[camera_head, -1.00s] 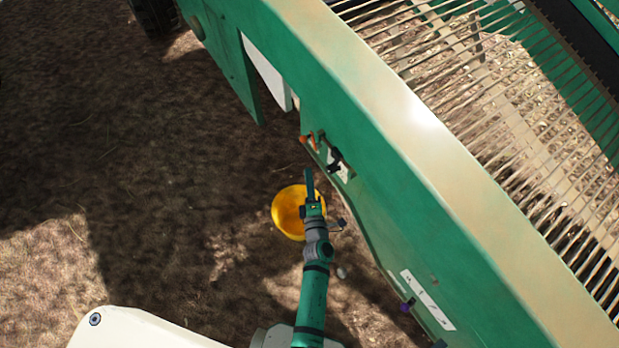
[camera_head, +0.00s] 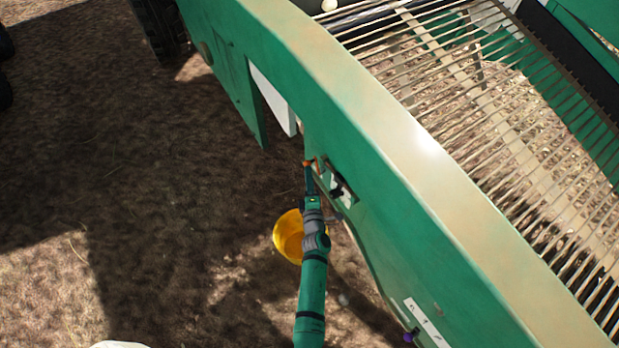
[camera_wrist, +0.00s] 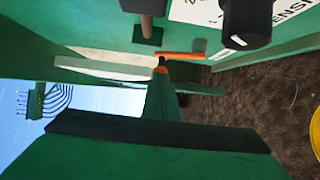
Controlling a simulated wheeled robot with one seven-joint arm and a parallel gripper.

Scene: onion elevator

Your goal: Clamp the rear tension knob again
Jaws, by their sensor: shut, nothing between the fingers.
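A black knob with a white mark (camera_wrist: 247,22) sits beside a white printed label (camera_wrist: 196,10) on the green machine side in the wrist view. A second dark knob or post (camera_wrist: 147,22) stands left of it on a green base. I cannot tell which is the rear tension knob. An orange lever (camera_wrist: 182,55) lies below them; its orange end also shows in the head view (camera_head: 309,162). My gripper (camera_wrist: 161,72) is shut and empty, its tip close to the orange lever; I cannot tell if they touch. In the head view my gripper (camera_head: 309,178) is left of the black knob (camera_head: 337,192).
The long green side panel (camera_head: 385,215) runs diagonally along my right. A yellow bucket (camera_head: 287,238) stands on the soil below my arm. A purple knob (camera_head: 408,337) and a white label (camera_head: 427,325) are lower right. Open soil lies left.

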